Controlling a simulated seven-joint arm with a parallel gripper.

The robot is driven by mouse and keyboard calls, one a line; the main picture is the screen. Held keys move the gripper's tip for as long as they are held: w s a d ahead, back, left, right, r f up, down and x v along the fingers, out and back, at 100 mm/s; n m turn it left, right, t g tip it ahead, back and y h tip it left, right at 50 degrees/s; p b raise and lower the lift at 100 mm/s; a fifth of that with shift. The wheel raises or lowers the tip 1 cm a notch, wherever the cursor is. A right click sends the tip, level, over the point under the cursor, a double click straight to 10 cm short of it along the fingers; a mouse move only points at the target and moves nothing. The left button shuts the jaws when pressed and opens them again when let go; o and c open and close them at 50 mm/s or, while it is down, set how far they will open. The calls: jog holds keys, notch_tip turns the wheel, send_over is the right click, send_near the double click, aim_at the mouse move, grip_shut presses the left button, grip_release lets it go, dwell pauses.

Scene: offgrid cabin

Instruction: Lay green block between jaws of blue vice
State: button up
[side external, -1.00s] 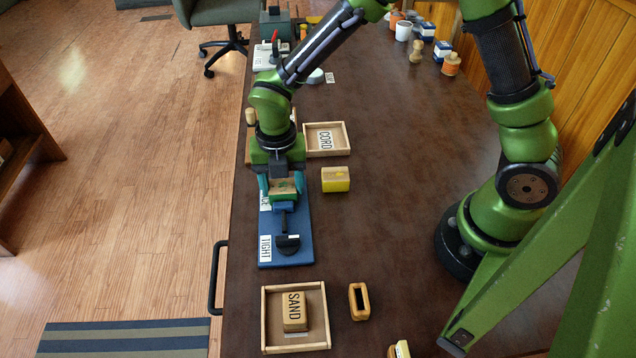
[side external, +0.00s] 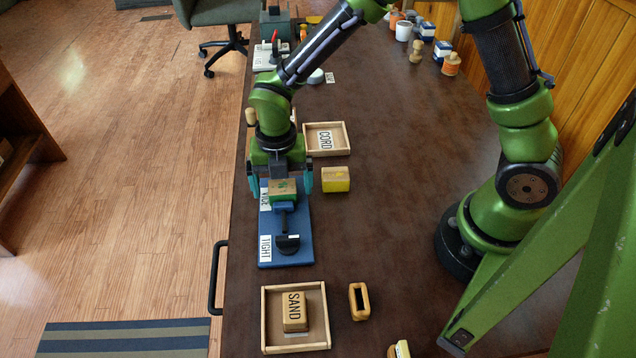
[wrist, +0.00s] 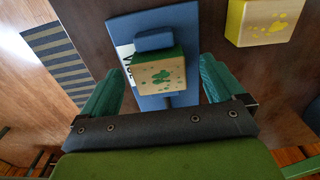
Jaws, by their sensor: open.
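The green block (side external: 282,188), wooden on top with a green print, sits at the blue vice (side external: 302,245) on its blue base. In the wrist view the block (wrist: 160,74) lies right beside one blue jaw (wrist: 155,40). The other jaw is hidden, so I cannot tell how deep the block sits. My gripper (side external: 282,182) is open, with one teal finger on each side of the block and a visible gap on both sides. The open fingers also show in the wrist view (wrist: 160,68).
A yellow block (side external: 335,179) stands close to the right finger. A tray labelled CORD (side external: 348,140) lies behind it. A SAND tray (side external: 265,318) and a small slotted wooden piece (side external: 358,301) are in front. The table middle is clear.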

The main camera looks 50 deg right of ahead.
aim_at(293, 187)
jog(key=shift+r, duration=3.5)
jog(key=shift+s+f+m, duration=0.1)
jog(key=shift+m, duration=1)
jog(key=m, duration=0.1)
jog(key=s+m, duration=0.1)
jog(key=m, duration=0.1)
jog(key=d+m, duration=0.1)
jog(key=m, duration=0.1)
jog(key=shift+s+r, duration=0.25)
jog(key=shift+s, duration=0.05)
jog(key=s+d+r+m+t, duration=0.2)
jog(key=r+m, duration=0.3)
jog(key=m, duration=0.3)
jog(key=s+d+r+m+t+y, duration=0.1)
jog(key=s+d+r+m, duration=0.3)
jog(key=m, duration=0.4)
jog(key=s+d+r+m+t+y, duration=0.1)
jog(key=s+d+r+m+t, duration=0.3)
jog(key=m, duration=0.3)
jog(key=shift+s+d+r+m, duration=0.15)
jog(key=shift+s+r+m, duration=0.05)
jog(key=shift+r, duration=0.2)
jog(key=shift+s+d+r+m, duration=0.15)
jog(key=shift+r+m, duration=0.05)
jog(key=shift+r, duration=0.2)
